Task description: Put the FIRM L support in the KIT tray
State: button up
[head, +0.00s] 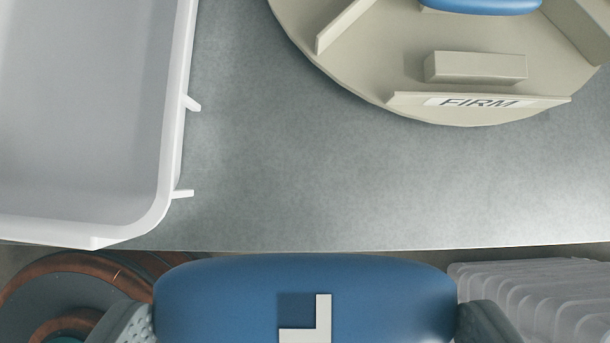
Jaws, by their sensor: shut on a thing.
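My gripper (306,322) is shut on a blue support (220,290) at the bottom middle of the head view. The support carries a pale L-shaped mark on a darker blue square, and its lower part is cut off by the frame. The round beige carousel (370,75) stands at the top right, with a FIRM label on its front edge. Another blue piece (480,4) lies in that section, partly cut off by the top edge. A white tray (172,120) stands at the left; it looks empty where visible, and no KIT label shows.
The grey table top (300,190) is clear between tray and carousel. Its front edge runs just above the held support. Below it are a brown and grey round object (50,285) at left and a ribbed translucent stack (540,300) at right.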

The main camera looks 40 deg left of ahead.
aim_at(74, 41)
jog(key=k, duration=1.35)
